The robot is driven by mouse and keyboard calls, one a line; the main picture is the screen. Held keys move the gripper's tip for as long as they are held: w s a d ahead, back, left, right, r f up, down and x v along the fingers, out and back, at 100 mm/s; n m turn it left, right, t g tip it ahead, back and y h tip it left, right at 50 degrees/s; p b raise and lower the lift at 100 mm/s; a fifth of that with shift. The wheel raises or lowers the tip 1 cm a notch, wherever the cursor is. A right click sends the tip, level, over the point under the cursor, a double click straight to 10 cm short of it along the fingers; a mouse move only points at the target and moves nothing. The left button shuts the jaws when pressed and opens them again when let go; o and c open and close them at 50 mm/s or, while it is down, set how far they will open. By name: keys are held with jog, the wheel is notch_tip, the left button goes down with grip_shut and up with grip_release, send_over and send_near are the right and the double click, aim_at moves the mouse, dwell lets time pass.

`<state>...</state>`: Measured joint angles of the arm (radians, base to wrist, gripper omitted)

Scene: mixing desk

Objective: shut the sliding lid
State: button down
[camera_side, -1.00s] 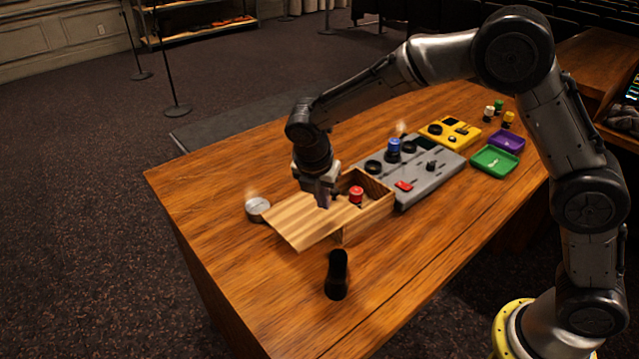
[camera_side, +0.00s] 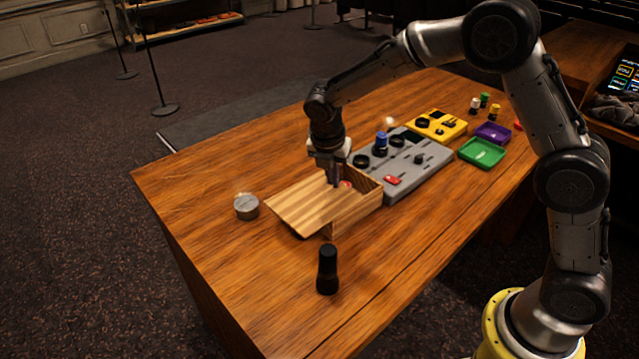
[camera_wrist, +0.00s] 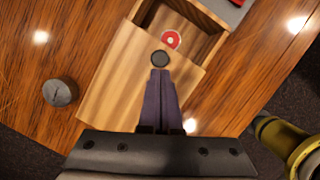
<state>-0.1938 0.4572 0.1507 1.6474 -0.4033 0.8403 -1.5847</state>
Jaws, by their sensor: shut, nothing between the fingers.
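The wooden box (camera_side: 360,210) stands on the desk with its sliding lid (camera_side: 295,207) partly open, the lid sticking out to the left. In the wrist view the lid (camera_wrist: 125,75) covers part of the box (camera_wrist: 207,19), leaving the far end open. A red round object (camera_wrist: 171,40) shows inside the opening; only a bit of it shows in the side view (camera_side: 346,184). A dark round knob (camera_wrist: 159,58) is on the lid near its inner edge. My gripper (camera_side: 335,184) is shut and empty, its fingertips (camera_wrist: 160,73) right beside the knob; I cannot tell whether they touch it.
A grey tin (camera_side: 246,207) lies left of the lid, and a black upright object (camera_side: 327,270) stands in front. A grey control panel (camera_side: 405,165) is close behind the box, with a yellow panel (camera_side: 437,125) and a green tray (camera_side: 482,153) beyond.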

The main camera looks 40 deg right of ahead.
jog(key=d, duration=0.8)
jog(key=shift+d, duration=0.2)
jog(key=shift+a, duration=0.1)
